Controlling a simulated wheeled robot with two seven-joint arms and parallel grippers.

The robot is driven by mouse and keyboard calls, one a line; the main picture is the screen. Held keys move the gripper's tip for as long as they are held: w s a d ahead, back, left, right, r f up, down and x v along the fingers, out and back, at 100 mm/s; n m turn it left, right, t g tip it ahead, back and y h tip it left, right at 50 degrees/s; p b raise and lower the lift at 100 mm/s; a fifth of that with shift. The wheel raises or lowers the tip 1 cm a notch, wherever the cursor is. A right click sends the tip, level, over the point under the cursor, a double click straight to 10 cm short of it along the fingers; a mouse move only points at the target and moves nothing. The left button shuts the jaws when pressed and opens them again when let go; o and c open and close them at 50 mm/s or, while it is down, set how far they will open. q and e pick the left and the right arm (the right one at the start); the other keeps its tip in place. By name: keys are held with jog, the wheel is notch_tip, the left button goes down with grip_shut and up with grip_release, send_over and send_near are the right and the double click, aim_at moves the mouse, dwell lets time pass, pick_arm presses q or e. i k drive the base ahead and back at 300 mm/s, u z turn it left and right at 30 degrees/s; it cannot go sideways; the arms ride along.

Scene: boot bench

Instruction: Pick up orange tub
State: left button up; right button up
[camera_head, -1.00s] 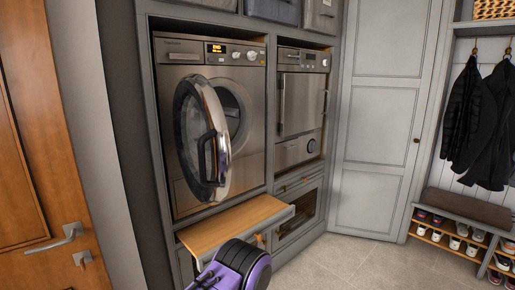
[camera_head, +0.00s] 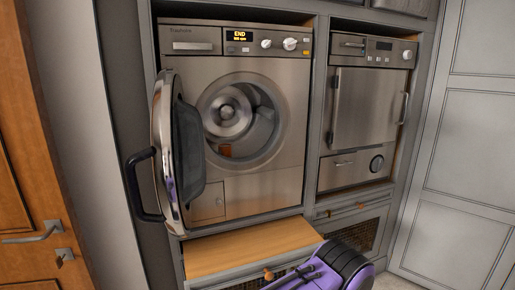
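A small orange object (camera_head: 225,151) shows inside the drum at the lower edge of the washing machine (camera_head: 250,190) opening. It is partly hidden, and I cannot tell its full shape; it may be the orange tub. The machine's round door (camera_head: 178,150) stands open to the left, with its black handle (camera_head: 143,187) facing left. A purple and black part of my own body shows at the bottom middle. Neither gripper's fingers can be made out in this view.
A pulled-out wooden shelf (camera_head: 245,248) juts out below the washer. A second steel appliance (camera_head: 367,110) with a closed door stands to its right. A tall grey cabinet door (camera_head: 465,150) is at the right, and a wooden door (camera_head: 30,190) at the left.

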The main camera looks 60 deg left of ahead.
aim_at(224, 149)
jog(key=i, duration=1.55)
jog(key=u, duration=1.95)
